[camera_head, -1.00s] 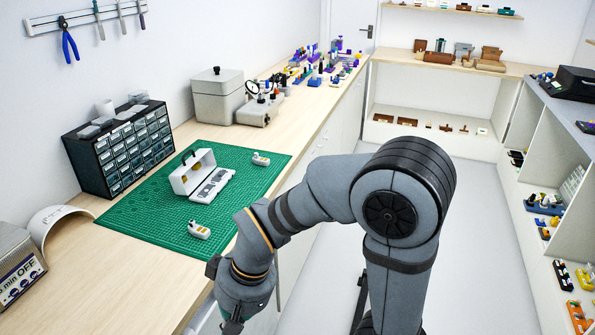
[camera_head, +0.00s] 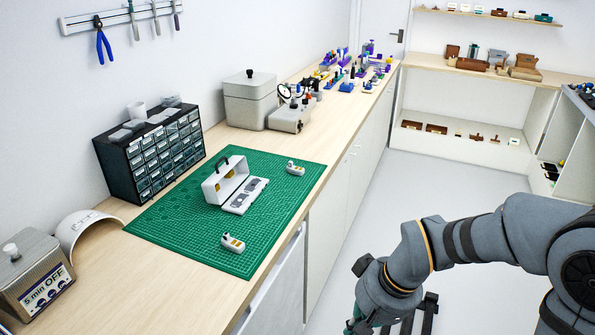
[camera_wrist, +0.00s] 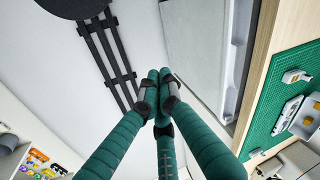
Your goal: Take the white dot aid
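Two small whitish hearing aids lie on the green cutting mat (camera_head: 190,235). One aid (camera_head: 233,243) is near the mat's front edge, and the other aid (camera_head: 295,168) is near its far right corner. The dots on them are too small to tell. A white case (camera_head: 243,197) stands open between them, its lid upright and pale compartments in front. In the wrist view the near aid (camera_wrist: 296,76) shows at the right edge. My gripper (camera_wrist: 160,76) has its teal fingers together with nothing between them. It hangs over the floor in front of the bench, away from the mat.
A dark drawer cabinet (camera_head: 150,152), a grey box (camera_head: 250,98) and a white curved shell (camera_head: 82,228) stand around the mat. A box marked "5 min OFF" (camera_head: 38,285) is at the front left. The bench edge lies between my gripper and the mat.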

